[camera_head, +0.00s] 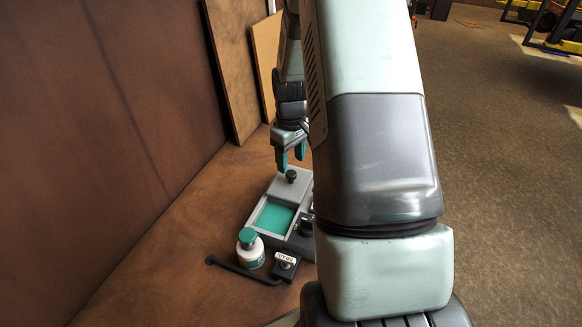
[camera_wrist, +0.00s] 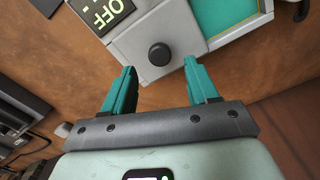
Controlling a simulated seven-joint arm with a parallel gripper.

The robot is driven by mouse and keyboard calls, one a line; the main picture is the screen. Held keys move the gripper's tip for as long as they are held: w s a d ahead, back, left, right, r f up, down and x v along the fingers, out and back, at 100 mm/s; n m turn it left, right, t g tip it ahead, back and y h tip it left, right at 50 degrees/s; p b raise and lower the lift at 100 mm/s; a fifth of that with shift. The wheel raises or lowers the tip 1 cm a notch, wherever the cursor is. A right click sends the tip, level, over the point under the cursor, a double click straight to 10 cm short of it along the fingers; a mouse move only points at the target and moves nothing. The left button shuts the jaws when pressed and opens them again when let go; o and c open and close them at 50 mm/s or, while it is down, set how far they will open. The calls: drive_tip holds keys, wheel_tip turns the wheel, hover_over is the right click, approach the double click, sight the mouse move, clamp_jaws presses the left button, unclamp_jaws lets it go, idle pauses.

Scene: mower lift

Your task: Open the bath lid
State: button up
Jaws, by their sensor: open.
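The bath (camera_head: 250,226) is a grey box on the brown surface with a green area in its front part. A grey lid panel (camera_head: 284,188) with a round black knob (camera_head: 290,175) sits at its far end. In the wrist view the knob (camera_wrist: 160,54) stands on the grey panel (camera_wrist: 137,41), beside the green area (camera_wrist: 222,14). My gripper (camera_head: 291,158) is open and empty, with its green fingers just above the knob. In the wrist view the gripper (camera_wrist: 160,68) has its fingertips either side of the knob's line, apparently short of it. My arm hides the bath's right side.
A white bottle with a green cap (camera_head: 250,248), a black bar (camera_head: 243,270) and a small labelled box (camera_head: 286,265) lie in front of the bath. An "OFF" sign (camera_wrist: 104,13) is beside the panel. Boards (camera_head: 236,70) lean on the wall behind.

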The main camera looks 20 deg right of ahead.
wheel_tip(320, 180, up, 6)
drive_tip(key=shift+r, duration=0.25)
wheel_tip(320, 180, up, 10)
drive_tip(key=r, duration=0.1)
hover_over(291, 173)
drive_tip(key=shift+f, duration=0.25)
idle(1.9)
drive_tip(key=s+d, duration=1.1)
drive_tip(key=d, duration=0.2)
idle(0.8)
idle(0.4)
